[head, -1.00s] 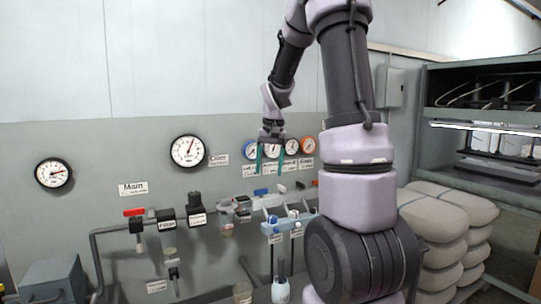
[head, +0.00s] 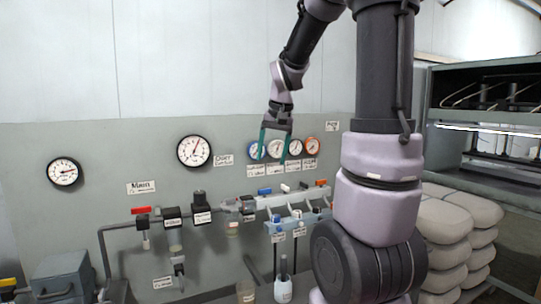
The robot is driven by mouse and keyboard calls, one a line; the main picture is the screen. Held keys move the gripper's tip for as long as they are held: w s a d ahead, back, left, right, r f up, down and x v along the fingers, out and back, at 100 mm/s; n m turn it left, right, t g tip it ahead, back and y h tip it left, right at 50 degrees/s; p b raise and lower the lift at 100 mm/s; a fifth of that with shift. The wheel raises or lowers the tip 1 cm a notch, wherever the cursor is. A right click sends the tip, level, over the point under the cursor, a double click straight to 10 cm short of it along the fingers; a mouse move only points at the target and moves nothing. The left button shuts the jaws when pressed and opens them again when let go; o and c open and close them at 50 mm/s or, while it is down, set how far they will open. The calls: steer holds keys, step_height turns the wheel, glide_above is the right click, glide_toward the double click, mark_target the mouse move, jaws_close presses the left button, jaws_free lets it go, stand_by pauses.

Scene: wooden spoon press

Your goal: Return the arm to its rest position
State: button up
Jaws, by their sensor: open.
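My gripper (head: 273,146) shows in the head view with its two teal fingers pointing down and spread apart. It is open, with nothing between the fingers. It hangs in front of the row of small gauges (head: 295,147) and hides part of them. The fingertips are above the valve manifold (head: 285,222) and appear clear of it. My arm is raised, with the forearm reaching up and then down toward the wall panel.
Two large gauges (head: 194,151) are on the grey panel at the left. A pipe with a red-handled valve (head: 141,211) runs below them. Bottles (head: 283,290) stand under the manifold. Stacked sacks (head: 446,215) and a press (head: 490,120) are at the right.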

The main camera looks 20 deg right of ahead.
steer(key=s+a+r+t, duration=0.2)
steer(key=s+a+r, duration=0.1)
steer(key=s, duration=0.5)
steer(key=s+a+r+n+t+y, duration=0.1)
steer(key=s+a+r, duration=0.2)
steer(key=s, duration=0.6)
steer(key=shift+a+r+t, duration=0.25)
steer(key=shift+a+t, duration=0.15)
steer(key=shift+a, duration=0.25)
